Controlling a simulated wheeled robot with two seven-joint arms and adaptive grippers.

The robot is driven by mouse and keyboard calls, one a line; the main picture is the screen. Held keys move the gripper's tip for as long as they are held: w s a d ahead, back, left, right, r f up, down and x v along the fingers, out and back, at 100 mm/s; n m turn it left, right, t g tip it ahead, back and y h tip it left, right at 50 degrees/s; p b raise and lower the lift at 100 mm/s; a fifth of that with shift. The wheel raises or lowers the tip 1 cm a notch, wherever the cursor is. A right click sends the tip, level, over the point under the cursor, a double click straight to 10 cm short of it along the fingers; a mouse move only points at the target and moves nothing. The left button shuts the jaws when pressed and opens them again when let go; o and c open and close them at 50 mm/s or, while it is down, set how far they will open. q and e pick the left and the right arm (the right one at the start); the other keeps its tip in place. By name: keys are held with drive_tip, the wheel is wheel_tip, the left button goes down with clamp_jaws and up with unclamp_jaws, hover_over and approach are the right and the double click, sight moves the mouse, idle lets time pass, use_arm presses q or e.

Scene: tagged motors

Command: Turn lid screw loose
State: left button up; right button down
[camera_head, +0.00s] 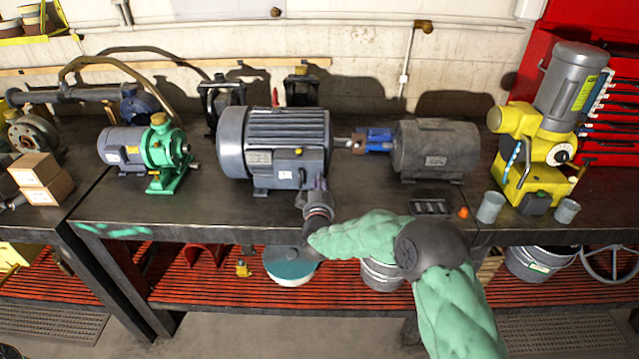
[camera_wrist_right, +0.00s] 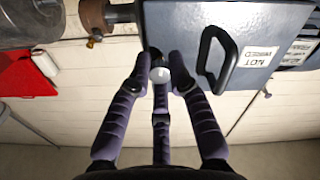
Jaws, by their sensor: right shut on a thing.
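The large grey motor (camera_head: 285,135) stands on the workbench, its shaft side to the right. In the wrist view its grey-blue box lid (camera_wrist_right: 190,25) carries a black handle (camera_wrist_right: 215,60) and a "NOT WIRED" label (camera_wrist_right: 256,56). My right gripper (camera_head: 317,190) is at the motor's front right side. In the wrist view its three dark fingers (camera_wrist_right: 161,76) are closed around a small pale round knob, the lid screw (camera_wrist_right: 160,74), at the lid's edge. The fingers hide the screw's sides. My left gripper is not in view.
A blue coupling (camera_head: 376,141) and a dark grey machine (camera_head: 436,150) stand right of the motor. A green pump (camera_head: 165,155) stands to its left. A yellow machine (camera_head: 535,140) and grey cups (camera_head: 490,207) are at the right. The bench front (camera_head: 240,215) is mostly clear.

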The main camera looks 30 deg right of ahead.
drive_tip(key=shift+n+p, duration=0.8)
drive_tip(key=shift+n, duration=0.1)
drive_tip(key=c, duration=1.1)
unclamp_jaws()
drive_tip(key=shift+c, duration=0.2)
drive_tip(key=shift+a, duration=0.1)
drive_tip(key=v, duration=1.2)
